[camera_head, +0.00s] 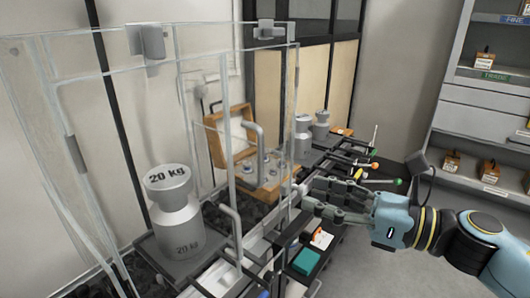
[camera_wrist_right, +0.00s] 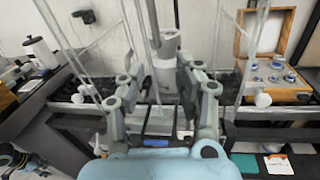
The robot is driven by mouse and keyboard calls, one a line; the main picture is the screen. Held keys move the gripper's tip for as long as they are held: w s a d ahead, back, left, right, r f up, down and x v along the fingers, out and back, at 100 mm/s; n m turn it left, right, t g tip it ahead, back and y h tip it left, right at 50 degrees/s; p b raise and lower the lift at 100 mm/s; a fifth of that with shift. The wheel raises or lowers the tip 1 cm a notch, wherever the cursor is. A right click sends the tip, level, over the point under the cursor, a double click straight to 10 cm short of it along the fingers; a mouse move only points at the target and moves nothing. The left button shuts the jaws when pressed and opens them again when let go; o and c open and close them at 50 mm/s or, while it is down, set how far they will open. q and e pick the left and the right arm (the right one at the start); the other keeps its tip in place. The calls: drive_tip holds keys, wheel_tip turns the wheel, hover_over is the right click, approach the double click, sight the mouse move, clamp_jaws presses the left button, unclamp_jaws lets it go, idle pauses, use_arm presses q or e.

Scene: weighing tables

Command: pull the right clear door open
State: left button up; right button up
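The clear draft case (camera_head: 205,75) stands on the weighing table at left, with clear panes and grey brackets. Its right clear door (camera_head: 272,85) is the pane nearest my right arm; I cannot tell whether it is ajar. Grey curved handles (camera_head: 259,140) show on the panes, one of them lower (camera_head: 237,232). A grey 20 kg weight (camera_head: 175,222) stands inside the case. My right gripper (camera_head: 306,194) is beside the case's right side, fingers apart. The wrist view shows the open fingers (camera_wrist_right: 160,95) with clear pane edges and the weight (camera_wrist_right: 165,72) beyond. My left gripper is out of view.
An open wooden box (camera_head: 228,140) of small weights sits behind the case. Grey weights (camera_head: 303,135) stand farther back. Rods with coloured balls (camera_head: 375,165) stick out from the tables. A teal block (camera_head: 305,262) lies below my right gripper. Shelves (camera_head: 485,110) stand at right; floor between is clear.

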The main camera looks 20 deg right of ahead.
sight(261, 179)
wheel_tip(261, 179, up, 5)
drive_tip(key=n, duration=0.2)
drive_tip(key=p+x, duration=0.4)
drive_tip(key=x, duration=0.7)
drive_tip(key=shift+s+a, duration=0.1)
drive_tip(key=shift+s, duration=0.1)
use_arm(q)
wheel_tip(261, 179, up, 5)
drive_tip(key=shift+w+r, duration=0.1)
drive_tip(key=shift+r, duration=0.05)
use_arm(e)
clamp_jaws()
